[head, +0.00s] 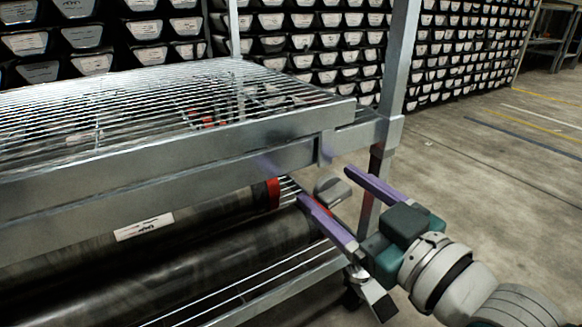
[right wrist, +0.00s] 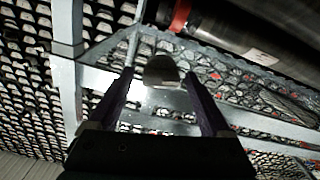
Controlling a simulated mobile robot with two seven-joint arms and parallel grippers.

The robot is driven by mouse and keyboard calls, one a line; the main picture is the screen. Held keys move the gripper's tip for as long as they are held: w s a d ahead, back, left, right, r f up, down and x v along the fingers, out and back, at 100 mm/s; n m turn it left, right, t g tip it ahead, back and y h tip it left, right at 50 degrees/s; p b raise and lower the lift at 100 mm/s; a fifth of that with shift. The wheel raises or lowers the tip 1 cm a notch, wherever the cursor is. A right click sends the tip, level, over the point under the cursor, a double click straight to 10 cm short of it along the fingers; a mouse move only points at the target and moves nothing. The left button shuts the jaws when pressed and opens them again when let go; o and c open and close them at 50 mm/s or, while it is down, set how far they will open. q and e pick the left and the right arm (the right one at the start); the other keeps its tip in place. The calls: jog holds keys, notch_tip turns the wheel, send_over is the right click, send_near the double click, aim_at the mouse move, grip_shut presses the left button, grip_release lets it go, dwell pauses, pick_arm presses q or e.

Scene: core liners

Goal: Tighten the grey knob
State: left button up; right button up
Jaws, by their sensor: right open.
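The grey knob (head: 333,190) sits near the rack's right end, just below the upper shelf edge. It also shows in the right wrist view (right wrist: 162,72), between the two fingers and near their tips. My right gripper (head: 326,184) reaches in from the lower right with its purple fingers open. One finger is on each side of the knob. In the right wrist view (right wrist: 159,73) a gap shows on both sides, so I cannot see contact. My left gripper is not in view.
Dark core liners (head: 200,277) lie below the wire shelf (head: 150,100); one has a red band (head: 272,193) near the knob. A metal rack post (head: 400,60) stands close behind my right gripper. Open floor (head: 480,170) lies to the right.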

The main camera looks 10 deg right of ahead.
jog(key=shift+w+a, duration=0.1)
jog(key=shift+w, duration=0.05)
jog(key=shift+c, duration=0.2)
grip_shut()
dwell(0.4)
